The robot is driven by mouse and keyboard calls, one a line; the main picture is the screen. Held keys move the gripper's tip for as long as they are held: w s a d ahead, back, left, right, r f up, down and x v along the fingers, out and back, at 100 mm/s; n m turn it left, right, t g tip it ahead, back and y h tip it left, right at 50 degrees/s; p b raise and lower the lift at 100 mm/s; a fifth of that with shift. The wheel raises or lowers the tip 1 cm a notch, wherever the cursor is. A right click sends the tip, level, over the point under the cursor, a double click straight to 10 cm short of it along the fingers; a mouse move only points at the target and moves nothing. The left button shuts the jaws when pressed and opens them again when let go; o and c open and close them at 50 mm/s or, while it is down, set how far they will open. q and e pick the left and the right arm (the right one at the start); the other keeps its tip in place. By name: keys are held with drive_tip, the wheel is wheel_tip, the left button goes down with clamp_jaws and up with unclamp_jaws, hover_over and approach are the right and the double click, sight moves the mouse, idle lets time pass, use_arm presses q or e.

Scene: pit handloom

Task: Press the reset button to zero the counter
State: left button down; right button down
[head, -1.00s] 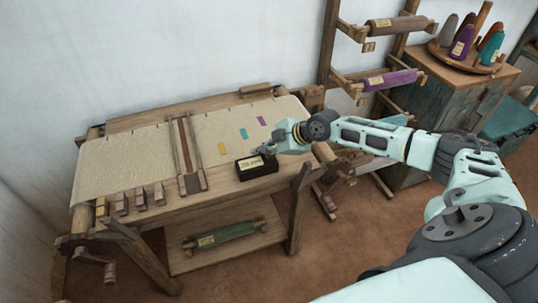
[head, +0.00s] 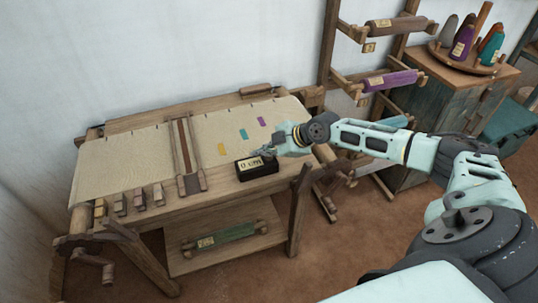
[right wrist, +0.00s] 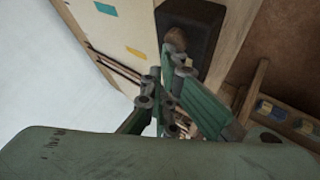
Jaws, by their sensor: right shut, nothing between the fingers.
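The counter is a small black box (head: 262,172) on the front right of the loom's wooden frame. Its pale display (head: 250,164) appears to read "0 cm" in the head view. My right gripper (head: 266,151) is shut and empty, at the top right of the counter. In the right wrist view the counter (right wrist: 203,28) is at the top, with a round brownish button (right wrist: 176,38) on it. The fingertips (right wrist: 178,58) are right by the button; I cannot tell whether they touch it. My left gripper is not in view.
The loom (head: 140,150) carries pale cloth with yellow, teal and purple patches. Several small blocks line its front left edge. A rack with rolls (head: 390,80) and a cabinet (head: 470,75) with several cones stand at the right.

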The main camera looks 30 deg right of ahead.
sight(265, 162)
drive_tip(key=shift+r+p, duration=0.55)
drive_tip(key=shift+r, duration=0.4)
drive_tip(key=shift+r, duration=0.1)
wheel_tip(265, 162, up, 5)
drive_tip(key=p, duration=0.3)
idle(0.6)
